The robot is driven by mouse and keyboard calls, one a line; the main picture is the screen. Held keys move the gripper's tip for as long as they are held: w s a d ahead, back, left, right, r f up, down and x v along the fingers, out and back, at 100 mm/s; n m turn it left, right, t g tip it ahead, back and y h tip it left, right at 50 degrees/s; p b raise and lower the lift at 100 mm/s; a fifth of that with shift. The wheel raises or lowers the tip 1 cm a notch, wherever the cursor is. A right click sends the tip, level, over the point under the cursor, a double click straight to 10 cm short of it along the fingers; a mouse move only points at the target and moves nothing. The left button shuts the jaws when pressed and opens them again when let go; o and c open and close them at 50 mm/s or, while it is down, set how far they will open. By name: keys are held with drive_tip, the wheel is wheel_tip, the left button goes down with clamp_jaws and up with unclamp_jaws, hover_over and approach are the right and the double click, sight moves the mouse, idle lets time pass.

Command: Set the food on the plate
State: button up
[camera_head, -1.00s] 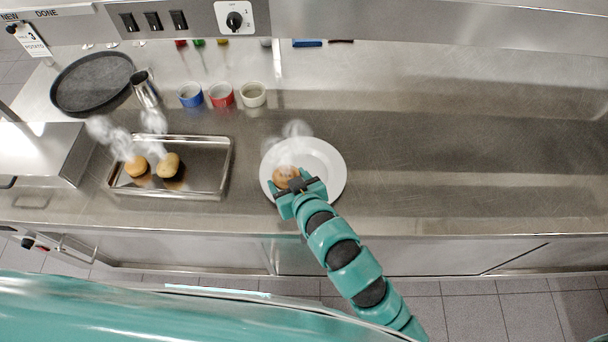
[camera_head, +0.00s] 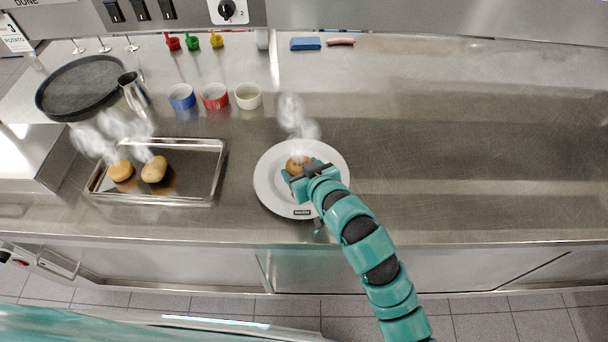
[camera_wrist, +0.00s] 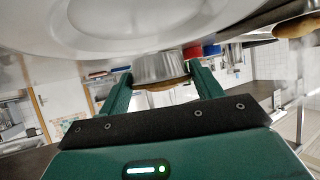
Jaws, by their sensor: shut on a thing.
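A round white plate (camera_head: 268,190) lies on the steel counter and fills the top of the wrist view (camera_wrist: 110,25). My gripper (camera_head: 299,173) is over the plate, shut on a brown-topped food piece (camera_head: 297,161). In the wrist view this food piece (camera_wrist: 160,69) has a silvery ribbed case and sits between the green fingertips, its case side toward the plate. I cannot tell whether it touches the plate. Steam rises around it. Two more brown food pieces, a round one (camera_head: 121,171) and a potato-like one (camera_head: 154,169), lie on a metal tray (camera_head: 205,190) to the left.
Behind are blue (camera_head: 181,96), red (camera_head: 215,96) and white (camera_head: 248,96) bowls, a metal jug (camera_head: 133,92) and a dark round tray (camera_head: 80,88). A blue block (camera_head: 305,44) lies at the back. The counter right of the plate is clear.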

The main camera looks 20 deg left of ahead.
drive_tip(key=shift+w+f+p, duration=0.3)
drive_tip(key=shift+w+f, duration=0.25)
drive_tip(key=shift+f, duration=0.1)
drive_tip(key=shift+w+f+p, duration=0.1)
drive_tip(key=shift+f+p, duration=0.35)
drive_tip(key=shift+f, duration=1.2)
drive_tip(key=shift+f, duration=0.1)
drive_tip(key=o, duration=0.6)
drive_tip(key=shift+d+r, duration=0.1)
drive_tip(key=shift+r, duration=0.1)
